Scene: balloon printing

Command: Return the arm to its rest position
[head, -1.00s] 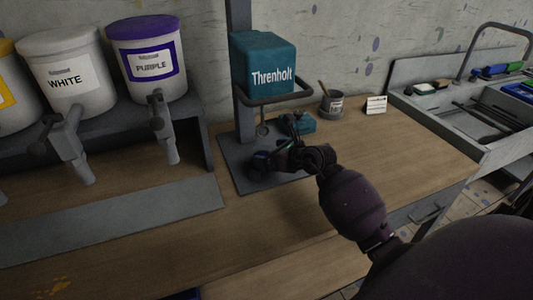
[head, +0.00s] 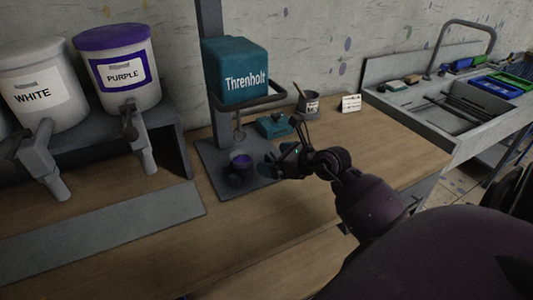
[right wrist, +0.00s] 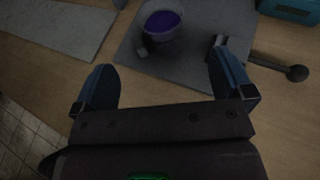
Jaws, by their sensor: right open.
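My right gripper (head: 288,158) is open and empty above the workbench, to the right of a small cup of purple paint (head: 240,165). The cup stands upright on the dark base plate (head: 212,160) of the teal Threnholt machine (head: 236,88). In the right wrist view, the two fingers (right wrist: 165,88) are spread wide, and the cup (right wrist: 162,22) lies beyond them, apart from both. My left gripper is not in view.
White (head: 38,90) and purple (head: 118,70) paint buckets with taps stand on a grey rack at left. A teal block (head: 272,126), a small pot (head: 307,103) and a white card (head: 351,104) are behind the gripper. A grey tray unit (head: 425,115) is at right. The front bench is clear.

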